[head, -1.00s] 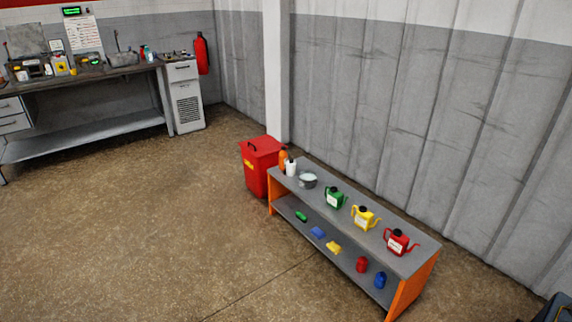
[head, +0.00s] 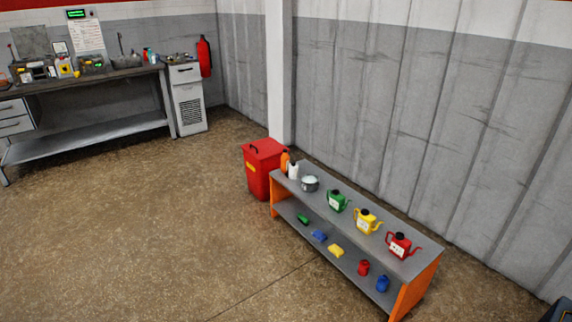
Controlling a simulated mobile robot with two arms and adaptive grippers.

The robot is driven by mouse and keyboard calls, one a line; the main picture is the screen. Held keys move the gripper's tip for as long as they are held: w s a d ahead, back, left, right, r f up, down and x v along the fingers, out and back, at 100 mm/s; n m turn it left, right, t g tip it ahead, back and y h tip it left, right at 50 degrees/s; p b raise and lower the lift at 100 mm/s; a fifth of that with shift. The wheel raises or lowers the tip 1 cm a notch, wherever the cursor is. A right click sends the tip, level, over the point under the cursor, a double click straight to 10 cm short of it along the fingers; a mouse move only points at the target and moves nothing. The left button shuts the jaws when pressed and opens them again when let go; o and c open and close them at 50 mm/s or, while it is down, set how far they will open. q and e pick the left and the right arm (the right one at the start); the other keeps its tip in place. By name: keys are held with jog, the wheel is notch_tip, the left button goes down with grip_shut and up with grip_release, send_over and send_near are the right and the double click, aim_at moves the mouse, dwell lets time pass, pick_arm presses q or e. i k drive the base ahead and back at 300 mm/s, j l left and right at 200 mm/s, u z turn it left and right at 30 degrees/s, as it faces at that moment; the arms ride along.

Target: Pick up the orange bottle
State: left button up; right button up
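The orange bottle (head: 285,161) stands upright at the far left end of the top of a grey bench with orange ends (head: 328,226). A white container (head: 293,170) stands close in front of it and hides part of it. A grey pot (head: 310,183) sits just to the right. Neither of my grippers shows in the head view, and the bench is some distance away.
A red bin (head: 262,168) stands against the bench's left end. Green (head: 337,202), yellow (head: 367,222) and red (head: 400,246) cans line the bench top. Small items lie on its lower shelf. A workbench (head: 90,135) stands at the back left. The floor (head: 140,230) is clear.

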aim_at(285, 158)
jog(key=i+j+z, duration=0.15)
jog(key=i, duration=0.5)
jog(key=i+j+z, duration=0.15)
jog(key=i, duration=0.5)
jog(key=i+j+z, duration=0.15)
jog(key=i+j, duration=0.15)
jog(key=i, duration=0.3)
jog(key=i+j+z, duration=0.15)
jog(key=i+j, duration=0.2)
jog(key=i, duration=0.25)
jog(key=i+j+z, duration=0.15)
jog(key=i+j, duration=0.3)
jog(key=i, duration=0.15)
